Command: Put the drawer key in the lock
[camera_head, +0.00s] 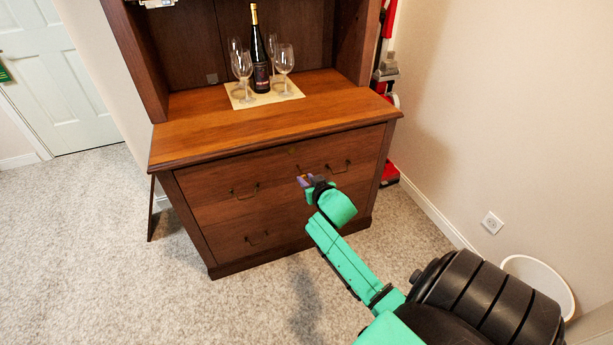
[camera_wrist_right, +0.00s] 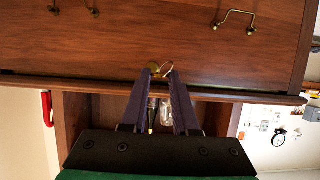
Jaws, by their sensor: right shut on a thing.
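My right gripper (camera_head: 303,181) reaches up to the front of the upper drawer (camera_head: 225,181) of the wooden hutch. In the right wrist view its two purple fingers (camera_wrist_right: 160,73) converge on a small brass key (camera_wrist_right: 167,67), whose ring-like outline shows at the fingertips. A round brass piece (camera_wrist_right: 154,66), which looks like the lock, shows beside the key against the wood. I cannot tell whether the key touches the lock or is apart from it. In the head view a small brass spot (camera_head: 291,151) lies near the drawer's top edge. My left gripper is not in view.
The upper drawer has brass handles (camera_head: 338,167) on both sides of the gripper. A wine bottle (camera_head: 260,50) and several glasses stand on a mat (camera_head: 240,103) on the countertop (camera_head: 185,140). A red vacuum (camera_head: 385,70) stands right of the hutch. The carpet (camera_head: 90,240) is clear.

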